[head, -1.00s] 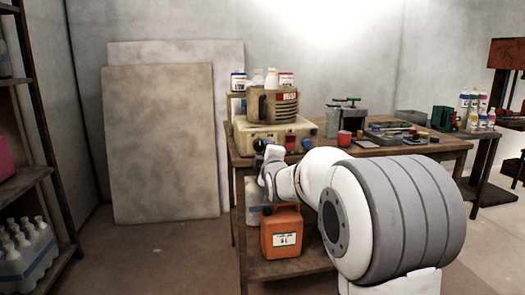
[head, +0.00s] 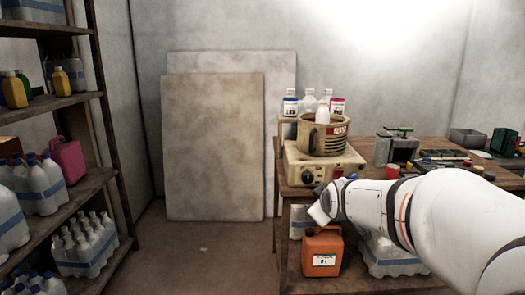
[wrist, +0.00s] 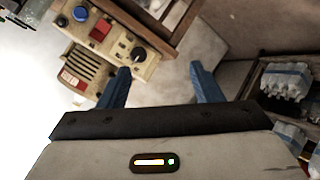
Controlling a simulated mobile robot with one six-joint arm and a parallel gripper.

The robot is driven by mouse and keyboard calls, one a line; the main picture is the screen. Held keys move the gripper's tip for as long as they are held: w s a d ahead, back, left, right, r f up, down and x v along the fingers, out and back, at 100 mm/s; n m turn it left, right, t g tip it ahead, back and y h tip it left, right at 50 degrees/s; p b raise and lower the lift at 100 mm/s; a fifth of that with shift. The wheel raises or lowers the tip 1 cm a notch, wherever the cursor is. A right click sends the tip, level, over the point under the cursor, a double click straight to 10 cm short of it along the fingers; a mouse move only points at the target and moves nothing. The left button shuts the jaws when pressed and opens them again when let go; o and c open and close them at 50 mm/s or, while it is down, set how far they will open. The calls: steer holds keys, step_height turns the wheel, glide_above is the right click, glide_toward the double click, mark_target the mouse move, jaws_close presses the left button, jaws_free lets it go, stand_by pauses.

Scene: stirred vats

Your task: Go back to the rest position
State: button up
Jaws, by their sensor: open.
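My gripper (wrist: 161,84) shows in the wrist view with two blue fingers spread apart and nothing between them. In the head view, my white arm reaches in from the lower right, and its end is by the front of the table, below the tan stirrer unit (head: 296,172). A tan pot (head: 318,140) sits on that unit with a white bottle top showing in it. The unit's panel with knobs and a red switch also shows beyond the fingers in the wrist view (wrist: 113,42). The gripper's fingertips are hard to make out in the head view.
An orange canister (head: 322,252) stands on the table's lower shelf, close below my arm. Two large panels (head: 213,145) lean on the back wall. The floor (head: 205,255) between rack and table is clear.

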steer(key=s+r+m+g+p, duration=0.4)
steer(key=s+p, duration=0.4)
steer(key=s, duration=0.5)
steer(key=s+r+m+g+p, duration=0.4)
steer(key=s+p, duration=0.4)
steer(key=s, duration=0.6)
steer(key=shift+a+g, duration=0.3)
steer(key=shift+a, duration=0.05)
steer(key=shift+c, duration=0.5)
